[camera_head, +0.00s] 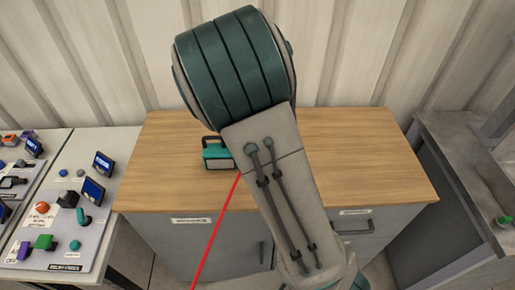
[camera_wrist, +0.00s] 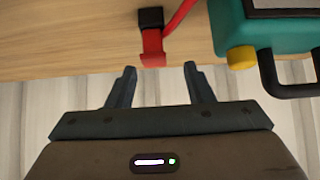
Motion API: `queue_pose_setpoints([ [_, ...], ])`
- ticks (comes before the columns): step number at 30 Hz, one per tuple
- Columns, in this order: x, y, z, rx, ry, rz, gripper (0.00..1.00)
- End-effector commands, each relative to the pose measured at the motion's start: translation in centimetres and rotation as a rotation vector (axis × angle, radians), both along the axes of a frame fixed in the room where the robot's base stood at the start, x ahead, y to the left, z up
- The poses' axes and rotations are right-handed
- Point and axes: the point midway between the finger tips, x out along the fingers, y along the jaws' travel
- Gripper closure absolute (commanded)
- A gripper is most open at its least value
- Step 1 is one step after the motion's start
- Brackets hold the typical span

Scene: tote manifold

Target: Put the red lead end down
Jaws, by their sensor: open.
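The red lead end (camera_wrist: 153,52), with a black block-like part (camera_wrist: 150,19), shows in the wrist view over the wooden top. It appears to rest there, though contact is hard to judge. My gripper (camera_wrist: 160,72) is open, its two dark fingers apart and empty. The red end lies just beyond the fingertips, nearer the left one, and no finger touches it. The red lead (camera_wrist: 178,16) leaves toward the top right. In the head view the lead (camera_head: 216,228) runs down over the bench front; its end and my gripper are hidden behind my arm.
A teal device (camera_head: 217,153) stands on the wooden bench (camera_head: 160,160); its yellow knob (camera_wrist: 241,57) and dark handle (camera_wrist: 272,75) show close right of the red end. A white table (camera_head: 117,150) with several parts is left, a grey unit (camera_head: 470,170) right. The bench's right part is clear.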

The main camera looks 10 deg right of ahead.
Motion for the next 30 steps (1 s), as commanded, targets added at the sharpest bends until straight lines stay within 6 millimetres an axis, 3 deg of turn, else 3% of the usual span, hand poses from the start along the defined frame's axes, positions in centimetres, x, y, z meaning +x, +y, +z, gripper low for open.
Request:
queue_pose_setpoints([
  [11,1.4,-0.6,-1.6,-0.001,0.003,-0.001,0.53],
  [21,3.6,-1.5,-4.3,-0.001,0.003,-0.001,0.53],
  [30,4.2,-1.5,-5.0,0.002,0.001,0.000,0.53],
])
